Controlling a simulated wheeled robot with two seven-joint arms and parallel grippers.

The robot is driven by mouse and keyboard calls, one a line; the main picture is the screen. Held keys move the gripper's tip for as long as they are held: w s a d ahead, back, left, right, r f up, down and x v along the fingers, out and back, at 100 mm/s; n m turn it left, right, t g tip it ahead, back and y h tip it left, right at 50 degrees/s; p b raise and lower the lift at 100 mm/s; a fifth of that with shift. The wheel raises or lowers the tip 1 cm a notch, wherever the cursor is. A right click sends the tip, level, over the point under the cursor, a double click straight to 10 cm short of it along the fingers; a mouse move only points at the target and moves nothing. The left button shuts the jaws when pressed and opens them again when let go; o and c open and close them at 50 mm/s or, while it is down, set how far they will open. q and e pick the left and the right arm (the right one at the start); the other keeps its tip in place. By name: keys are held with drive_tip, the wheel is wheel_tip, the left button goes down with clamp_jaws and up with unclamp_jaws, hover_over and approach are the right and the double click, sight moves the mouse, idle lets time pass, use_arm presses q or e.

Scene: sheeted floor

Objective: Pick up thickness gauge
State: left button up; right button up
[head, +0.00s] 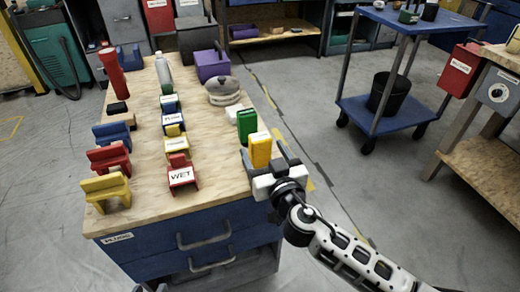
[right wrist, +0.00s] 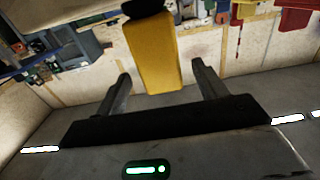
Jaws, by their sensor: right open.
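A yellow upright block-like item (head: 260,149) with a pale side stands near the right edge of the wooden bench top; I cannot tell for sure that it is the thickness gauge. A similar green item (head: 246,125) stands just behind it. My right gripper (head: 270,160) is at the bench edge, right at the yellow item. In the right wrist view, the yellow item (right wrist: 152,52) shows between the two spread fingers of my open right gripper (right wrist: 160,78), with gaps on both sides. My left gripper is not in view.
The bench top (head: 222,185) also holds red, yellow and blue clamp-like items on the left, labelled holders such as a red one marked WET (head: 182,177), a round grey lidded thing (head: 222,91) and a purple box (head: 212,65). A blue cart (head: 405,115) stands at right.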

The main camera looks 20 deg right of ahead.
drive_tip(key=w+p, duration=0.1)
drive_tip(key=w, duration=0.4)
drive_tip(key=shift+a, duration=0.1)
drive_tip(key=shift+r, duration=0.1)
drive_tip(key=c, duration=1.1)
drive_tip(key=shift+c, duration=0.2)
